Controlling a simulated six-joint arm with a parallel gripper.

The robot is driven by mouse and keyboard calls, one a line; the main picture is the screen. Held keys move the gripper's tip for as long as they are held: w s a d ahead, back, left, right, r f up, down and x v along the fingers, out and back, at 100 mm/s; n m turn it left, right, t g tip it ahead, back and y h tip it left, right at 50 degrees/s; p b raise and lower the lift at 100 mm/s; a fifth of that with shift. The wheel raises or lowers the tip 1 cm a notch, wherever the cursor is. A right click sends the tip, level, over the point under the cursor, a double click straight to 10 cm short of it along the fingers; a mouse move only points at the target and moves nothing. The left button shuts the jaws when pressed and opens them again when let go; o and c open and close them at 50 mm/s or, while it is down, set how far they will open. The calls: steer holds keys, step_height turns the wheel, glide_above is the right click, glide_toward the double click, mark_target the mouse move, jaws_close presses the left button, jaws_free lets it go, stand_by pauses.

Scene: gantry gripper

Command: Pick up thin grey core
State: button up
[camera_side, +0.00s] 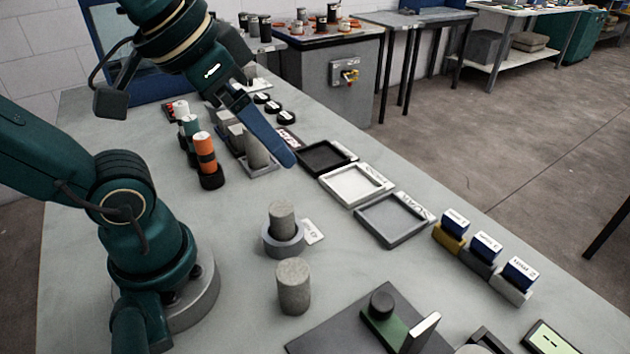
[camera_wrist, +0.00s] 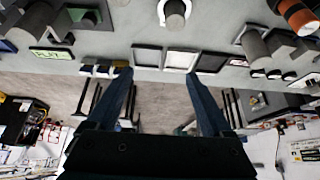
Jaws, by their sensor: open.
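My gripper (camera_side: 287,157) is open and empty, hanging above the table beside the left group of samples; its two blue fingers are spread apart in the wrist view (camera_wrist: 158,74). Several grey cores stand upright. One core (camera_side: 282,217) sits in a grey ring holder (camera_side: 283,246), and it also shows at the top of the wrist view (camera_wrist: 175,12). Another core (camera_side: 294,287) stands directly on the table in front of it. A third core (camera_side: 257,152) stands in a tray, partly behind my finger. I cannot tell for certain which is the thin one.
Black, white and grey square trays (camera_side: 392,221) line the table's right edge. An orange and black cylinder (camera_side: 205,152) stands at left. Blue-labelled blocks (camera_side: 486,247) are at right, and a dark plate with a green fixture (camera_side: 384,328) is in front.

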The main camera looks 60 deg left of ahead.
steer(key=w+a+r+t+y, duration=0.6)
steer(key=w+a+r+t, duration=0.3)
steer(key=w+a, duration=0.4)
steer(key=w+d+r+m+t+h, duration=0.1)
steer(key=w+r+m+t+h, duration=0.1)
steer(key=w+r+m, duration=0.25)
steer(key=m+g+h, duration=1.2)
steer(key=g+h, duration=0.2)
steer(key=h, duration=0.2)
glide_above(290, 224)
steer(key=a, duration=0.4)
step_height(290, 224, down, 14)
steer(key=shift+n, duration=0.25)
steer(key=f, duration=1.4)
steer(key=shift+s+d, duration=0.15)
steer(key=shift+s, duration=0.25)
steer(key=shift+d+f, duration=0.15)
steer(key=shift+f, duration=0.4)
steer(key=shift+x, duration=2.35)
jaws_close()
